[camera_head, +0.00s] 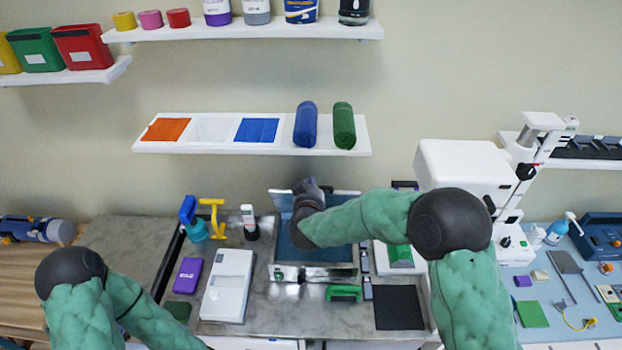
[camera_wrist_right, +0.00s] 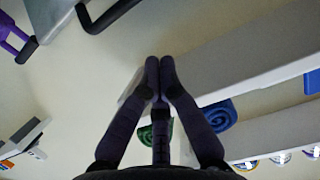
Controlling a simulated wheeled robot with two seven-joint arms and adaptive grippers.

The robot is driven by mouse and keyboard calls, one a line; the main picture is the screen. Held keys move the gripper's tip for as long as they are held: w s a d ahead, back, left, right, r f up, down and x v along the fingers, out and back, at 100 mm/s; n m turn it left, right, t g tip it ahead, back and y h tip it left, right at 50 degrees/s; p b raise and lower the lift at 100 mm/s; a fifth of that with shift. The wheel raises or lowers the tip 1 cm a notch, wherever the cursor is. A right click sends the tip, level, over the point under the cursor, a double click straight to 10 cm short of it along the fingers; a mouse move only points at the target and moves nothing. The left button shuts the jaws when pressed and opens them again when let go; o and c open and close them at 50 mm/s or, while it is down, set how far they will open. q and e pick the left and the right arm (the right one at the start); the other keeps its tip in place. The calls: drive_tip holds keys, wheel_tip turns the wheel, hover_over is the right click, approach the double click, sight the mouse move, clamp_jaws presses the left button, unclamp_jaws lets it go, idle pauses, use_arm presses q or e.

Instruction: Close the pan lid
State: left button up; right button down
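The pan (camera_head: 290,273) is a metal basin with a blue inside, set on the grey counter at the centre of the head view. Its lid (camera_head: 347,203) appears raised at the back edge, a blue panel partly hidden by my right gripper. My right gripper (camera_head: 305,186) is at the raised lid, its arm reaching across the basin from the right. In the right wrist view its fingers (camera_wrist_right: 160,62) are together, with nothing seen between them. Whether they touch the lid cannot be told. My left arm shows at the lower left; its gripper is out of view.
A white device (camera_head: 229,285) and purple box (camera_head: 187,275) lie left of the pan. A green item (camera_head: 343,293) and black mat (camera_head: 398,307) lie in front and to the right. A wall shelf (camera_head: 205,148) with blue and green rolls hangs above.

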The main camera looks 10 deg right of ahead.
drive_tip(key=p+x, duration=0.1)
drive_tip(key=x, duration=0.8)
drive_tip(key=shift+w+d+f, duration=0.1)
drive_tip(key=shift+s+a+f+p, duration=0.3)
drive_tip(key=shift+s+f+p, duration=0.2)
drive_tip(key=shift+s+f, duration=0.3)
drive_tip(key=shift+s+a+f, duration=0.2)
drive_tip(key=shift+s+f, duration=0.2)
drive_tip(key=shift+s, duration=0.35)
